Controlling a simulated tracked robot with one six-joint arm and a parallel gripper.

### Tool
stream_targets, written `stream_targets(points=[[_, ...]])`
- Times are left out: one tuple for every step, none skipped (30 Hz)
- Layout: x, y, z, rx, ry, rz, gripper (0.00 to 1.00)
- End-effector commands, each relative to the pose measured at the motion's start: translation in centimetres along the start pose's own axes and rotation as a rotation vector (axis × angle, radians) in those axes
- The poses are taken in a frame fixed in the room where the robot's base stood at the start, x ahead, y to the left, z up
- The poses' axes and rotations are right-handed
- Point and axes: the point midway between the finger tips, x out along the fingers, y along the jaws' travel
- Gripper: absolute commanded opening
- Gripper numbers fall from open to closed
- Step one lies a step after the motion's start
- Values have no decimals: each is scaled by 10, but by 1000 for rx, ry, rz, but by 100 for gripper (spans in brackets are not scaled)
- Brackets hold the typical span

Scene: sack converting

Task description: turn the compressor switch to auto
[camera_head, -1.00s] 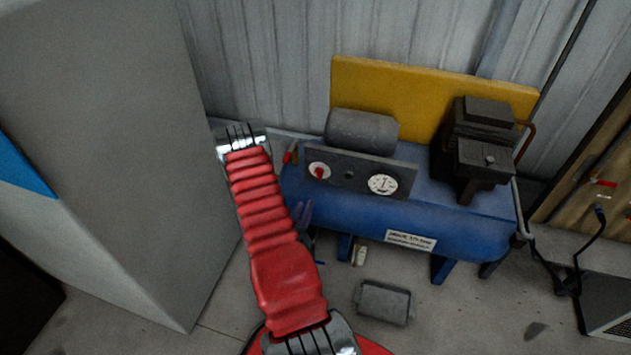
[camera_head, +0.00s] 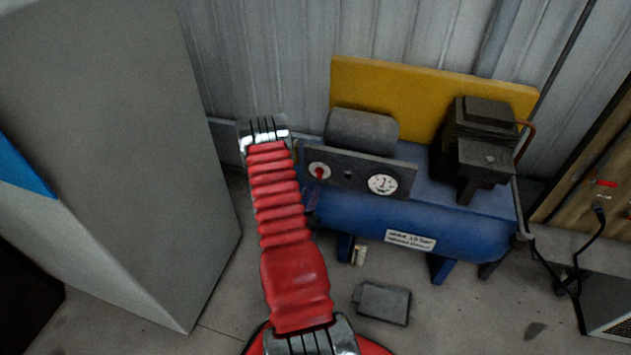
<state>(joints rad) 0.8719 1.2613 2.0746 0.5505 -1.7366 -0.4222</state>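The compressor (camera_head: 390,215) has a blue tank and stands against the back wall. Its dark panel (camera_head: 350,178) carries a red switch knob (camera_head: 319,172) on a round white plate at the left end. The marks on the plate are too small to read, so the switch's setting cannot be told. A white pressure gauge (camera_head: 382,184) sits at the panel's right end. My red ribbed arm rises just left of the panel and covers the tank's left end. My gripper cannot be made out; it seems hidden behind the arm.
A tall grey cabinet (camera_head: 120,150) stands close on the left. A yellow board (camera_head: 425,95) is behind the compressor, and a dark pump (camera_head: 480,145) sits on its right. A small grey box (camera_head: 383,302) lies on the floor in front. Cables hang at the right.

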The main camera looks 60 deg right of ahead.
Motion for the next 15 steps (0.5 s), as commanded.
stream_targets(points=[[9,1,0,2,1,3,27],[14,1,0,3,1,3,27],[20,1,0,2,1,3,27],[24,1,0,1,1,3,27],[29,1,0,2,1,3,27],[35,1,0,3,1,2,27],[40,1,0,2,1,3,27],[44,1,0,2,1,3,27],[50,1,0,1,1,2,27],[53,1,0,1,1,2,27],[57,1,0,2,1,2,27],[61,1,0,2,1,1,27],[64,1,0,2,0,1,27],[66,1,0,2,0,1,27],[68,0,0,1,0,1,27]])
